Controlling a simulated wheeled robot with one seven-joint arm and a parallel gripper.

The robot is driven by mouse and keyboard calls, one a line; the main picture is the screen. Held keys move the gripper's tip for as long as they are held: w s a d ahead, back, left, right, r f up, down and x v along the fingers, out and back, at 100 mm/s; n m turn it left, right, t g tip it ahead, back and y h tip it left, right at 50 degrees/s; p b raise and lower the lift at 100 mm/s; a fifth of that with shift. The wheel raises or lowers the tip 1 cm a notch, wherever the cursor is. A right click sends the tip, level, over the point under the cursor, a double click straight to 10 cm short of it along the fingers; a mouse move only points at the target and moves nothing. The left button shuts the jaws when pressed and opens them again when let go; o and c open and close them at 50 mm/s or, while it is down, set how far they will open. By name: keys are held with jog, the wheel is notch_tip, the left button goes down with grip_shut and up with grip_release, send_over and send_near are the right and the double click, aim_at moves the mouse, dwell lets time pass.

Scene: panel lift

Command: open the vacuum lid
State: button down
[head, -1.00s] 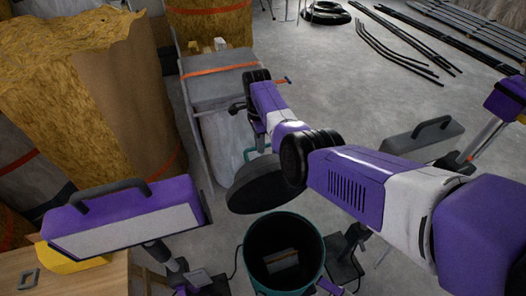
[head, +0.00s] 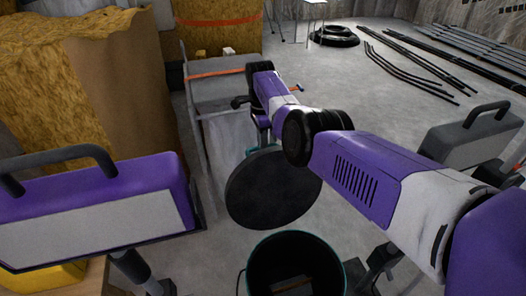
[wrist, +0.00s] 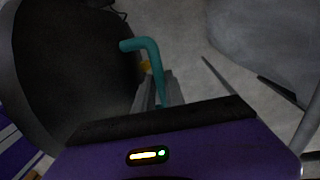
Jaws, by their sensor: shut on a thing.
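The dark round vacuum lid (head: 262,200) is off the drum and held steeply tilted, its flat face toward the head camera. It hangs above and behind the open vacuum drum (head: 344,268), whose teal rim is uncovered. In the wrist view the lid (wrist: 65,75) fills the left side, with its teal handle (wrist: 150,52) standing out. My gripper (wrist: 157,92) is shut on this handle. In the head view the lid hides my fingers.
A purple-and-white panel (head: 95,220) with a dark handle stands at left. A grey case-like panel (head: 470,140) is at right. Insulation rolls (head: 55,95) crowd the left, beside a strapped grey stack (head: 215,80). Floor behind and right is mostly clear, with black rods (head: 410,75) farther back.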

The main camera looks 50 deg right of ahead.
jog(key=shift+w+d+f+b, duration=0.25)
jog(key=shift+w+d+b, duration=0.2)
jog(key=shift+b, duration=0.1)
jog(key=c, duration=1.5)
grip_release()
jog(key=shift+o, duration=0.5)
jog(key=shift+w+f, duration=0.1)
jog(key=shift+f, duration=0.05)
jog(key=shift+a, duration=0.1)
notch_tip(320, 180, up, 8)
jog(key=p, duration=0.2)
jog(key=shift+w, duration=0.2)
